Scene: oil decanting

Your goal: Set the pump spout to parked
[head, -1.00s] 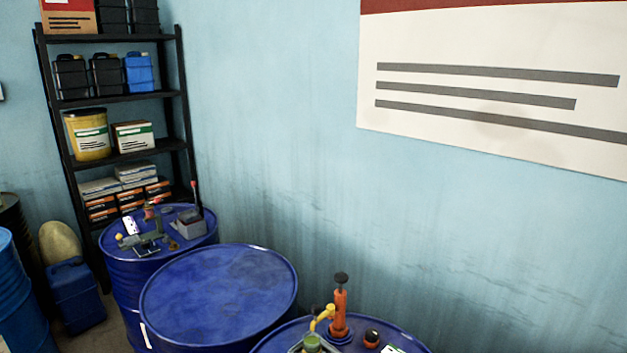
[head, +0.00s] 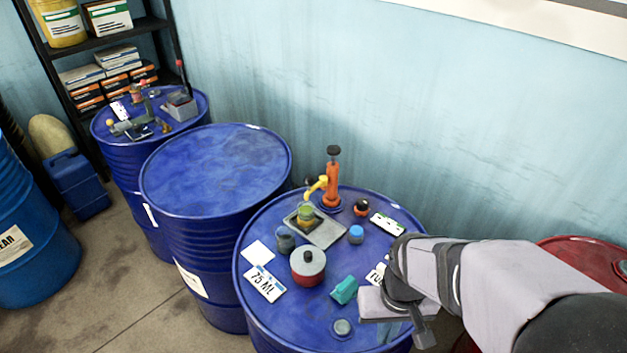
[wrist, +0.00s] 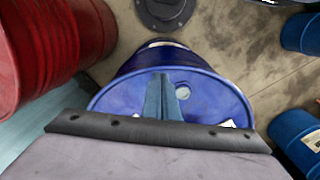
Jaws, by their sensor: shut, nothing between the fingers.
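The orange hand pump (head: 332,178) with a black knob stands upright at the back of the near blue drum (head: 400,215). Its yellow spout (head: 316,188) points left and toward the front, above a jar (head: 306,215) with a green and yellow top on a grey tray (head: 325,233). My gripper (head: 390,332) is at the drum's front right edge, well apart from the pump. In the wrist view its blue fingers (wrist: 163,97) are together with nothing between them, over the drum top. The pump does not show in the wrist view.
On the drum are a red pot with a grey lid (head: 308,265), a teal object (head: 344,290), a blue-capped item (head: 356,234), a black-and-orange knob (head: 362,207) and a "75 ML" card (head: 264,283). A bare-topped blue drum (head: 215,165) stands left, a red drum (head: 580,252) right.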

